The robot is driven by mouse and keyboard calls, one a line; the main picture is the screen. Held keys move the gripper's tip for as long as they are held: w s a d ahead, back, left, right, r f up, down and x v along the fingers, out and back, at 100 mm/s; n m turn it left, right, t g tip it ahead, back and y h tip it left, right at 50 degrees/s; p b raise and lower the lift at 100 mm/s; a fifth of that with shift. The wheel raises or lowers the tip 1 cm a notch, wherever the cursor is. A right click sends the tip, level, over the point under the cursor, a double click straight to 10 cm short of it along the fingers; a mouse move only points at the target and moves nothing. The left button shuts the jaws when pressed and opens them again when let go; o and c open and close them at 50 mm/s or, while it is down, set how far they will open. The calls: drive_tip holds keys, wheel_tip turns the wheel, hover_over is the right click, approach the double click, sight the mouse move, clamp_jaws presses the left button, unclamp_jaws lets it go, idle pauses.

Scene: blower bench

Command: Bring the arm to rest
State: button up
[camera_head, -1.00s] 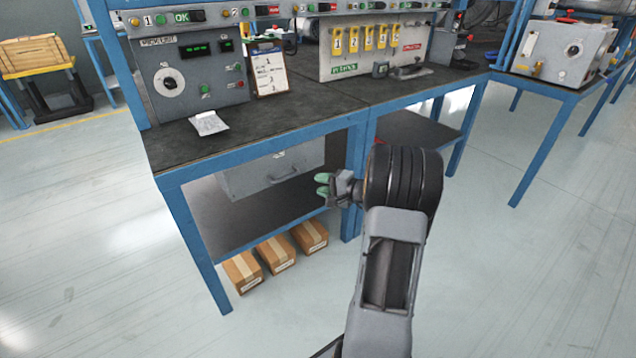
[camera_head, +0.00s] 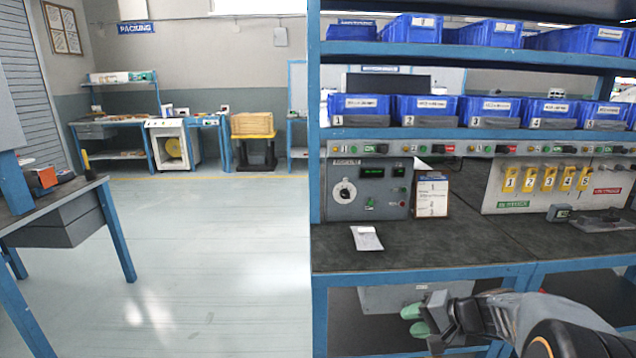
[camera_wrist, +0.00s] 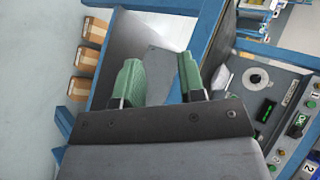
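My gripper (camera_head: 416,320) is at the lower right of the head view, in front of the bench's front edge and lower than its dark top (camera_head: 440,240). My arm reaches in from the lower right corner. In the wrist view my gripper (camera_wrist: 160,75) shows two green finger pads set apart with nothing between them. Beyond the pads are the bench's lower shelf (camera_wrist: 125,50) and a grey box on it.
A blue-framed bench with a dial panel (camera_head: 368,188), a clipboard (camera_head: 432,194), yellow tags and blue bins stands at right. Cardboard boxes (camera_wrist: 86,60) lie on the floor by the lower shelf. Another table (camera_head: 60,205) is at left. Open floor (camera_head: 210,260) lies between.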

drive_tip(key=s+a+r+n+h+p, duration=0.2)
drive_tip(key=s+r+h+p, duration=0.1)
drive_tip(key=r+p, duration=0.3)
drive_tip(key=s+a+r+n+g+h+p, duration=0.1)
drive_tip(key=s+r+n+h+p, duration=0.1)
drive_tip(key=s+r+p, duration=0.4)
drive_tip(key=s+a+r+n+g+h+p, duration=0.1)
drive_tip(key=s+r+p, duration=0.4)
drive_tip(key=r, duration=0.6)
drive_tip(key=a+n+h+p, duration=0.1)
drive_tip(key=n+h, duration=0.1)
drive_tip(key=shift+s+a+r+n+h+p, duration=0.15)
drive_tip(key=shift+a+n+h+p, duration=0.15)
drive_tip(key=shift+a+p, duration=0.05)
